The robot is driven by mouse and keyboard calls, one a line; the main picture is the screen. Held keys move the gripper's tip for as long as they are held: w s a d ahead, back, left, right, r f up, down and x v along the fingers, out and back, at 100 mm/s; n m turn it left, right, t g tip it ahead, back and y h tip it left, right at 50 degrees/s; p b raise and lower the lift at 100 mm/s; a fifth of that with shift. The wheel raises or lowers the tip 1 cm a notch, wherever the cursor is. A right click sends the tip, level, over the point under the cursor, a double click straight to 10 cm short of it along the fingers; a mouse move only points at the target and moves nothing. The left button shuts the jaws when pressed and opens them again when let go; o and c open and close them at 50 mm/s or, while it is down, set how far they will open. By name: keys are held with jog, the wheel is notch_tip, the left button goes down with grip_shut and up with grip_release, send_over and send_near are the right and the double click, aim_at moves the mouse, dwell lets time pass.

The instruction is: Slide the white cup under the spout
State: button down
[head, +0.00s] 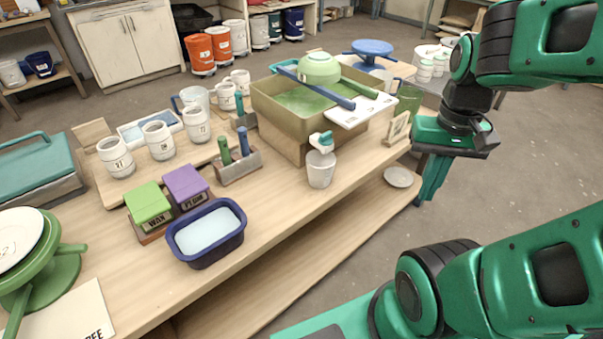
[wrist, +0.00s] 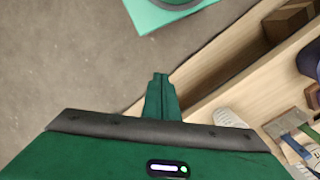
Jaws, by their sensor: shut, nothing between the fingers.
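The white cup (head: 320,170) stands upright near the front edge of the wooden table, in front of the glaze basin (head: 277,123). The white and green spout (head: 322,141) on the basin's front shows just above the cup, its lower end overlapping the cup's rim in the head view. I cannot tell whether it is exactly over the cup's mouth.
A tool holder (head: 239,166) and a blue tub (head: 206,235) stand left of the cup. Table space between cup and card looks clear.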

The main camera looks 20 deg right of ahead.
jog(key=n+h, duration=0.2)
jog(key=n, duration=1.6)
send_over(320, 171)
jog(key=s, duration=0.2)
jog(key=w+a+f+n+h, duration=0.15)
jog(key=w+a+n, duration=0.25)
jog(key=a+n, duration=0.45)
jog(key=shift+m+y, duration=0.25)
jog(key=shift+m, duration=0.6)
jog(key=x, duration=0.6)
jog(key=a+x, duration=0.1)
jog(key=x, duration=0.2)
jog(key=shift+f, duration=0.55)
jog(key=shift+w+d+f, duration=0.1)
jog(key=shift+d, duration=1.85)
